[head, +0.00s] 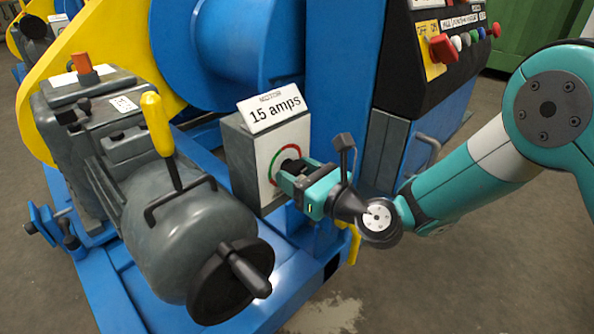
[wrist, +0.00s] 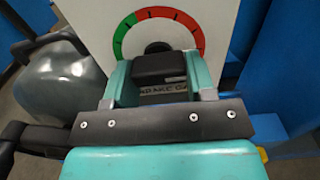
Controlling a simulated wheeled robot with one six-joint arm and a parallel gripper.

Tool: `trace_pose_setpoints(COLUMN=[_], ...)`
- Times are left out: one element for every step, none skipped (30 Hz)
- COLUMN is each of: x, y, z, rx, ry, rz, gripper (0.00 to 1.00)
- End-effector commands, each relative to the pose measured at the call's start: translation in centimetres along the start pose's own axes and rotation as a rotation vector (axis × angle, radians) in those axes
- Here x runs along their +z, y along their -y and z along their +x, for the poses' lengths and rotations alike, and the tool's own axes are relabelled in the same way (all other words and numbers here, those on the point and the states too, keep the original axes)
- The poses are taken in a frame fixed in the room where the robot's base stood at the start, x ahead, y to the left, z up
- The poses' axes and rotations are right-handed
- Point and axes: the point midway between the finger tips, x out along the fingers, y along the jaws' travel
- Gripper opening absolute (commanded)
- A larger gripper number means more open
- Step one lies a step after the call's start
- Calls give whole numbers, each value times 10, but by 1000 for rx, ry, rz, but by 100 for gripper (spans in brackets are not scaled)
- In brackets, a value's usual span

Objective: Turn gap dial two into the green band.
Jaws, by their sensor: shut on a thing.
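The dial sits on the front of a grey box with a white face plate (head: 283,140). Its scale (head: 272,168) is an arc with a green band on the left part and red beside it. In the wrist view the scale (wrist: 122,42) curves over the top of a black knob (wrist: 160,68). My gripper (head: 290,176) is at the dial with its two fingers on either side of the knob, shut on it. Lettering under the knob is partly covered by my gripper (wrist: 160,82). The knob's pointer is hidden, so I cannot tell its reading.
A "15 amps" sign (head: 275,108) tops the box. A grey motor (head: 190,230) with a yellow lever (head: 157,125) and black handwheel (head: 230,282) stands at left. A control panel (head: 455,45) is above right. Floor at lower right is clear.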

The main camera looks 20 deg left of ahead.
Motion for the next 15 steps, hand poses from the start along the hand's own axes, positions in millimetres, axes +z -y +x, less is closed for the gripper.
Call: trace_pose_setpoints(x=[2, 2, 2, 2, 1, 1, 1, 1, 1, 1, 1, 1, 1, 1, 1], y=[0, 1, 1, 1, 1, 1, 1, 2, 2, 2, 2, 2, 2, 2, 3], z=[0, 0, 0, 0, 0, 0, -1, -1, -1, -1, -1, -1, -1, -1, -1], rx=[-1, -1, -1, -1, -1, 0, 0, 0, 0, 0, 0, 0, 0, 0, 0], ry=[-1, -1, -1, -1, -2, -2, -2, -2, -2, -2, -2, -2, -2, -2, -2], rz=[-40, -68, -105, -133, -162, -200, -228, -256, -295, -323, -351, -390, -418, -447, -485], gripper=[27, 27, 27, 27, 27, 27, 27, 27, 27, 27, 27, 27, 27, 27, 27])
